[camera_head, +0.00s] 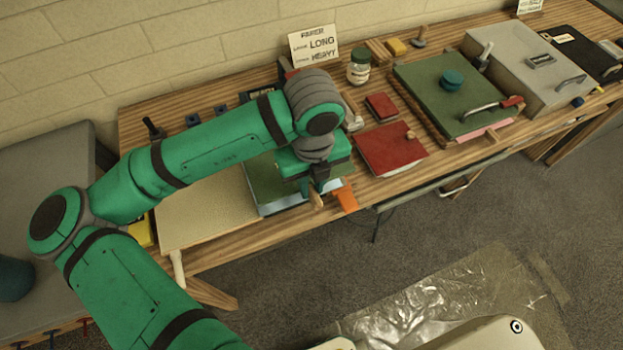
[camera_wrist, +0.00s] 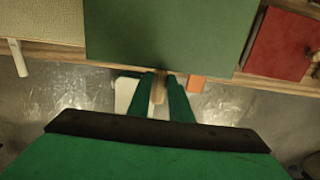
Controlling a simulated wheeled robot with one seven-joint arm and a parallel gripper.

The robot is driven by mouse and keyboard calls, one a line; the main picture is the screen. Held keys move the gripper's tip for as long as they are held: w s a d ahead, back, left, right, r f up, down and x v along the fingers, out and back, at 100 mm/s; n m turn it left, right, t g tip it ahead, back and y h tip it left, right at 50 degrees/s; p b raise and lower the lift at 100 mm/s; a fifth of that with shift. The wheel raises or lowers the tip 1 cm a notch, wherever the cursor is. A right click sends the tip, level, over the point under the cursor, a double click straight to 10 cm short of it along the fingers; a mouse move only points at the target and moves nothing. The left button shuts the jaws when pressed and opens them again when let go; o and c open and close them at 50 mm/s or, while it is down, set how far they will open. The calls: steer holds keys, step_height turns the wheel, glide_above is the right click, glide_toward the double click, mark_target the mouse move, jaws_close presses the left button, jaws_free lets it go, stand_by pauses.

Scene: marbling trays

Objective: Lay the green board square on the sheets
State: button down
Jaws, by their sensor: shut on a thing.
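The green board (camera_head: 262,178) is at the middle of the table in the head view, partly hidden by my arm. It fills the top middle of the wrist view (camera_wrist: 170,35). My gripper (camera_head: 317,190) is at its front edge, shut on the board's short wooden handle (camera_wrist: 158,88). In the wrist view the fingers (camera_wrist: 160,95) stand on either side of the handle. A pale stack, seemingly the sheets (camera_head: 272,208), shows under the board's front edge. I cannot tell whether the board touches it or how squarely it lies.
An orange tab (camera_head: 346,198) sticks out beside my gripper. A cream board (camera_head: 205,215) lies left, a red board (camera_head: 392,150) right. Further right are another green board (camera_head: 425,75) with a teal knob and a grey box (camera_head: 540,85). A jar (camera_head: 359,68) stands behind.

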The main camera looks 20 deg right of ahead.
steer(key=shift+f, duration=2.7)
steer(key=c, duration=1)
jaws_free()
steer(key=shift+c, duration=0.2)
steer(key=shift+r, duration=3.45)
